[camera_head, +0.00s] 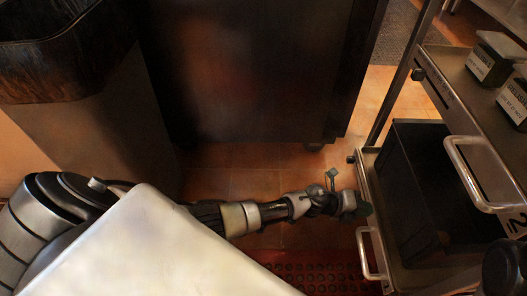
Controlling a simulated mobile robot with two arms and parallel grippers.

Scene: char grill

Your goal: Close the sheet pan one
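On the right stands a metal rack with pulled-out sheet pans. An upper pan has a large metal handle (466,172) and a printed "2" beside it. A lower pan (402,275) sticks out further left, with its own metal handle (363,253) on its left side. I cannot read a number on the lower pan, so I cannot tell for sure which is sheet pan one. My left gripper (349,191) is just above and left of the lower handle in the picture, fingers apart and empty. I cannot tell if it touches the pan's edge. My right gripper is not seen.
A black bin (412,185) sits within the rack at right. Labelled containers (491,60) stand on the rack's top shelf. A dark cabinet (255,65) is ahead, a trash bin (75,60) at left. Tiled floor (255,182) and a red perforated mat (318,277) lie between.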

